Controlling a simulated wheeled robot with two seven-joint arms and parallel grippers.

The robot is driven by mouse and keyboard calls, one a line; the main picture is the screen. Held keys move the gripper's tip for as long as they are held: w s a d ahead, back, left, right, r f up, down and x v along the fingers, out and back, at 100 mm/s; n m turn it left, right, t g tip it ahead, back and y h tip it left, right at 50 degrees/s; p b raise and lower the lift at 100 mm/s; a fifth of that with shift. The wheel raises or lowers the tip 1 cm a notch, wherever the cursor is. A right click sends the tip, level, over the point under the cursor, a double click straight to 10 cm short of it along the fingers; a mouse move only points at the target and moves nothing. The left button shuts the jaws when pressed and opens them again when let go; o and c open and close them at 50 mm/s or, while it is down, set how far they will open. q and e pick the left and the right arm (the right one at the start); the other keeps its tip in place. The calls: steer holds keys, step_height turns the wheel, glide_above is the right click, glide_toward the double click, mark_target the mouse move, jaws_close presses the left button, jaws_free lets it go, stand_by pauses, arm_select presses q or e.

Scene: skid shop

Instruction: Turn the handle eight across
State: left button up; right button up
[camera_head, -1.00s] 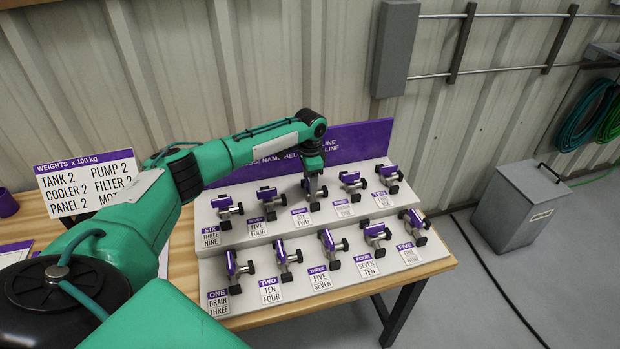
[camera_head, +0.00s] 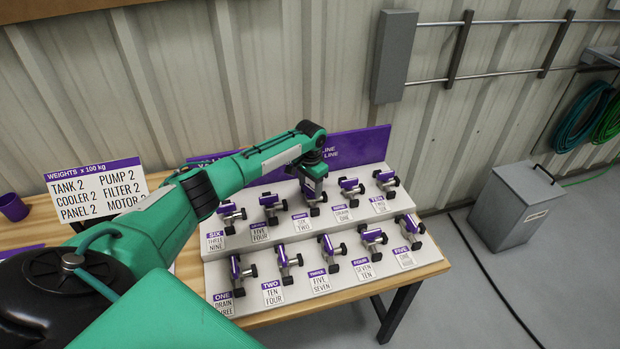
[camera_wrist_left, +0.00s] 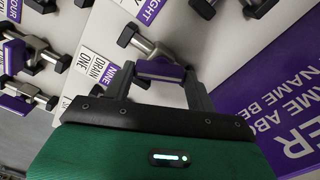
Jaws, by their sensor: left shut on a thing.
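The purple handle of valve eight (camera_head: 309,192) is third from the left in the back row, above its label EIGHT, SIX, TWO (camera_head: 303,223). My left gripper (camera_head: 313,187) points down over this valve and is shut on the handle. In the left wrist view the purple handle (camera_wrist_left: 161,70) lies between the two fingers. The metal valve body and a black knob show beyond it. The gripper hides part of the valve in the head view, so I cannot tell the handle's exact angle to its pipe. My right gripper is not in view.
Valve seven (camera_head: 270,205) and valve nine (camera_head: 350,187) stand close on either side. A front row of similar valves sits lower on the white stepped stand (camera_head: 222,270). The purple backboard (camera_head: 365,146) rises behind. A grey bin (camera_head: 515,208) stands on the floor at right.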

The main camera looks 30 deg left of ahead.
mark_target(310, 188)
arm_select(q)
steer(key=n+p, duration=0.5)
steer(key=n, duration=0.1)
steer(key=shift+r, duration=0.2)
steer(key=n+p, duration=0.2)
steer(key=n, duration=0.1)
steer(key=shift+n, duration=0.4)
steer(key=shift+f+n+p, duration=0.1)
steer(key=shift+n+p, duration=0.85)
steer(key=shift+n, duration=0.35)
steer(key=o, duration=1)
step_height(310, 188, up, 14)
steer(key=b, duration=0.3)
steer(key=shift+f, duration=0.15)
